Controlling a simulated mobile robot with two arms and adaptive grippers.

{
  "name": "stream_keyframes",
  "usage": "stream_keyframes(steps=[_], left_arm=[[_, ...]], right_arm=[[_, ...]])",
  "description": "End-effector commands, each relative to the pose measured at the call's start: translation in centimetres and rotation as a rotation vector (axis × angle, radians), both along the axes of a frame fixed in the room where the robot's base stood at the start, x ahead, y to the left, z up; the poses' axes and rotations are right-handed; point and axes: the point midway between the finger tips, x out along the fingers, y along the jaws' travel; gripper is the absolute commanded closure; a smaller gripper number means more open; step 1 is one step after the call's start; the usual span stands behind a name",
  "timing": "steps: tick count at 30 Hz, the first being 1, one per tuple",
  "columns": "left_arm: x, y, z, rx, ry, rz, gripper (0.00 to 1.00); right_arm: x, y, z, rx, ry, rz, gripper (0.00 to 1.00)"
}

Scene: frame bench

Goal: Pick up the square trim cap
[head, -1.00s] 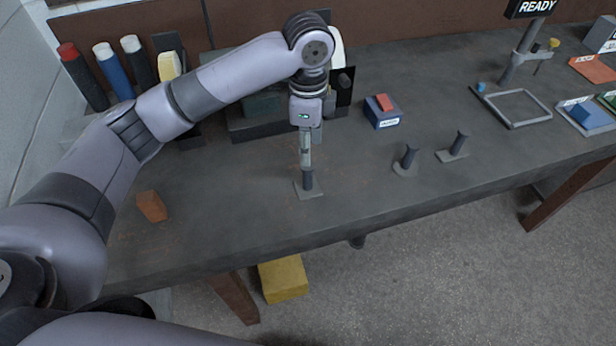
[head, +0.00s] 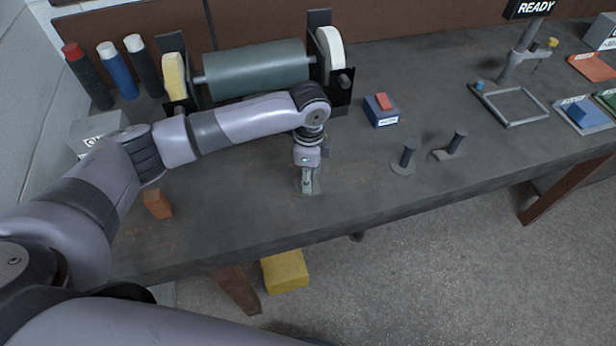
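The square trim cap (head: 299,187), a thin grey plate with a dark upright knob, lies flat near the bench's front edge, left of two similar caps. My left gripper (head: 308,188) points down over it, its fingers low at the knob. The knob is hidden behind the fingers and only parts of the plate show. I cannot tell whether the fingers are closed on it. A round-based cap (head: 403,168) and a cap with an angular base (head: 443,155) stand to the right. My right gripper is not in view.
A green roller (head: 256,70) on a dark stand is behind my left arm. A blue box with a red top (head: 381,117) stands behind the caps. An orange block (head: 157,204) lies at left. A grey frame (head: 512,122) lies at right.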

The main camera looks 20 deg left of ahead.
Motion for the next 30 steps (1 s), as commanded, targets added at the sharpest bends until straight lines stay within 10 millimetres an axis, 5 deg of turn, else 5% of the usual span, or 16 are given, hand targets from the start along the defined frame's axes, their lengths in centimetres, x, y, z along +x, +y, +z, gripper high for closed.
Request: stream_keyframes(steps=[3,22,30], left_arm=[[-0.01,-0.02,-0.01,0.000,0.000,0.000,0.57],[-0.01,-0.03,0.04,0.000,0.000,-0.001,0.99],[0.02,-0.04,0.07,-0.001,0.000,0.000,1.00]], right_arm=[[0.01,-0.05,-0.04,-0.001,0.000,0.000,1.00],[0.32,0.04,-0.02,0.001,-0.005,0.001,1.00],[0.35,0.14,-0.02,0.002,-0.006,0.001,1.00]])
